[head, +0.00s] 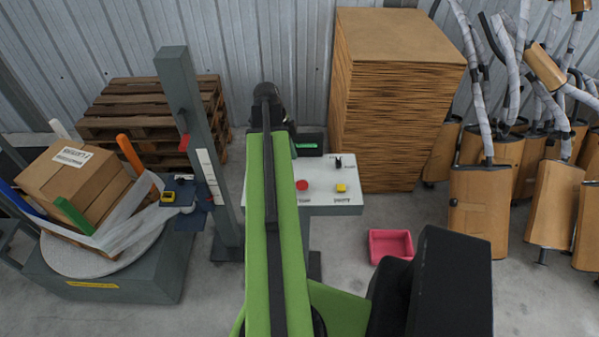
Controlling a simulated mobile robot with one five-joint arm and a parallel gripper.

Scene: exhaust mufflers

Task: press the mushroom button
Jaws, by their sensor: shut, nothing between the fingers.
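A round red button (302,185), which looks like the mushroom button, sits on the pale top of a control console (325,209). My green arm stretches up the middle of the head view, just left of the red button, and covers the left part of the console. The arm's black far end is beyond the console's top edge. My gripper's fingers are hidden behind the arm, so I cannot see them or whether they touch anything. The red button itself is in clear view.
The console also carries a yellow button (341,188), a black switch (338,161) and a green-lit display (306,145). A board stack (395,110) stands behind right, a pink bin (390,246) on the floor right.

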